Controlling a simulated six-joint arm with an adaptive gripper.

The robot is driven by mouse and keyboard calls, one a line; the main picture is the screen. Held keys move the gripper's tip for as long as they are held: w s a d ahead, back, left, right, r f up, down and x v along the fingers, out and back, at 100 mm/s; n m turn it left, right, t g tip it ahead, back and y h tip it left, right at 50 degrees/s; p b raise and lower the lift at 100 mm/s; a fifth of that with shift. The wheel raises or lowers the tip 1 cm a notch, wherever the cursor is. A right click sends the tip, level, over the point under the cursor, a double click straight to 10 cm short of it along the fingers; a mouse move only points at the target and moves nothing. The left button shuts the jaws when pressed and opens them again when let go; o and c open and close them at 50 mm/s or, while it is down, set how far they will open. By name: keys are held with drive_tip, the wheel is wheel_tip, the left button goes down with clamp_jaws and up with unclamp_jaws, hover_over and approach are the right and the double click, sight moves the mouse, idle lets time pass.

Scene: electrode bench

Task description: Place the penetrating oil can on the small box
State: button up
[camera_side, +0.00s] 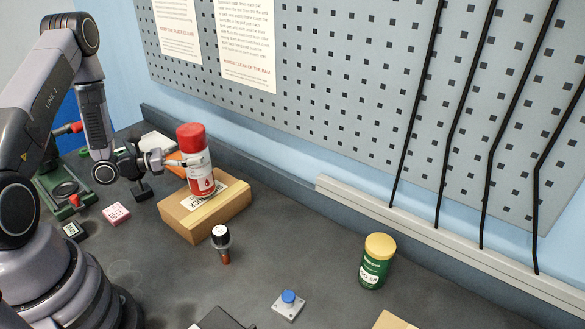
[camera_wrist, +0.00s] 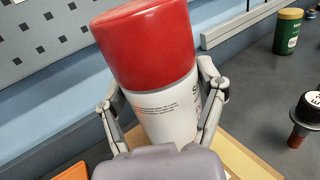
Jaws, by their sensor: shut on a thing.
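The penetrating oil can (camera_side: 199,162) has a red cap and a white and red body. It stands nearly upright on or just above the small box (camera_side: 222,212), a cardboard box with a label on top. I cannot tell whether its base touches the box. My gripper (camera_side: 176,161) is closed around the can from the left. In the wrist view the can (camera_wrist: 150,60) fills the middle, with the fingers of my gripper (camera_wrist: 166,112) pressed on both sides of its body. Part of the box (camera_wrist: 243,158) shows below it.
A dark-topped tool (camera_side: 222,240) stands in front of the box. A green jar with a yellow lid (camera_side: 376,262) is to the right. A blue button (camera_side: 289,300) sits near the front. A pink block (camera_side: 116,214) lies left of the box. The pegboard (camera_side: 350,90) rises behind.

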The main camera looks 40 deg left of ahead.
drive_tip(key=shift+f, duration=0.75)
drive_tip(key=shift+f, duration=0.15)
drive_tip(key=o, duration=1.2)
drive_tip(key=shift+s+a, duration=0.2)
drive_tip(key=shift+s, duration=0.1)
drive_tip(key=v, duration=0.6)
drive_tip(key=shift+s+a, duration=0.15)
drive_tip(key=shift+s, duration=0.2)
